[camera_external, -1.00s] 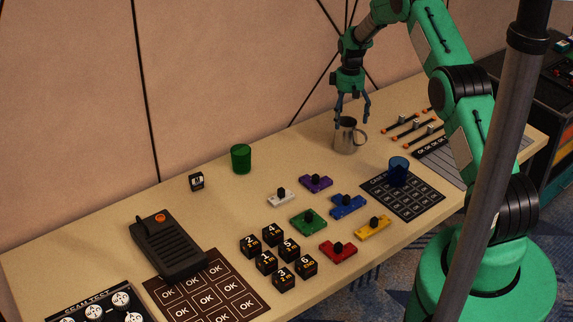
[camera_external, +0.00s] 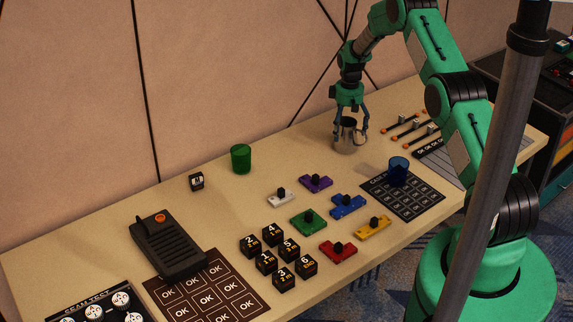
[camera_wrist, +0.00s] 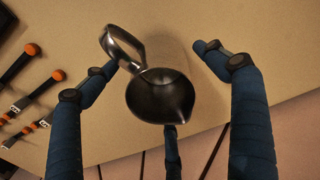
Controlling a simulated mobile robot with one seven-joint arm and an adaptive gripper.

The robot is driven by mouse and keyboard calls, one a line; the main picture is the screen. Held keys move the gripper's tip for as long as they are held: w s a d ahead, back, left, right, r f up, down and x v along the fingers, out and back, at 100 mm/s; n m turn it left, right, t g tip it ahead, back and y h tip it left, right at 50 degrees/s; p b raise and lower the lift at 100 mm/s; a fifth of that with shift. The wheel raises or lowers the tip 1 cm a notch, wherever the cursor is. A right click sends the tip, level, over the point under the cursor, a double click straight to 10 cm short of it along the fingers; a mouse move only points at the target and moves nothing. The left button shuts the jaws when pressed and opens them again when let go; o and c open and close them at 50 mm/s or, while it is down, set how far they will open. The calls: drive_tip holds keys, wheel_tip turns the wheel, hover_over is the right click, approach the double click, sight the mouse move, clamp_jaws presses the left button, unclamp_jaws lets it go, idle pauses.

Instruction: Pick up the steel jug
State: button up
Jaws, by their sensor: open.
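The steel jug (camera_external: 348,141) stands upright near the back of the table, toward the right. My gripper (camera_external: 351,132) is right above it, pointing down, with its fingers spread about the jug's rim. In the wrist view the jug (camera_wrist: 160,97) shows from above, with its dark inside, a spout at lower right and a handle at upper left. The fingers of my gripper (camera_wrist: 158,75) are apart on both sides of it, and a third finger is partly hidden below the jug. I cannot tell whether any finger touches the jug.
A blue cup (camera_external: 398,171) stands on a dark card to the right, in front of the jug. Orange-tipped sliders (camera_external: 407,128) lie right of the jug. A purple block (camera_external: 316,183) and other coloured blocks lie in front. A green cup (camera_external: 241,158) stands left, with bare table between.

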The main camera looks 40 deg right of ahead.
drive_tip(key=shift+c, duration=0.2)
drive_tip(key=c, duration=1.5)
drive_tip(key=shift+c, duration=0.2)
drive_tip(key=shift+r, duration=0.3)
drive_tip(key=shift+w+r, duration=0.1)
drive_tip(key=shift+r, duration=1.35)
drive_tip(key=s+a, duration=0.2)
drive_tip(key=s, duration=0.5)
drive_tip(key=s+a+r, duration=0.1)
drive_tip(key=s+a, duration=0.2)
drive_tip(key=s, duration=0.4)
drive_tip(key=shift+s+a+r, duration=0.25)
drive_tip(key=shift+s+a, duration=0.05)
drive_tip(key=shift+s, duration=0.05)
drive_tip(key=shift+s+a, duration=0.1)
drive_tip(key=shift+s, duration=0.05)
idle(1.3)
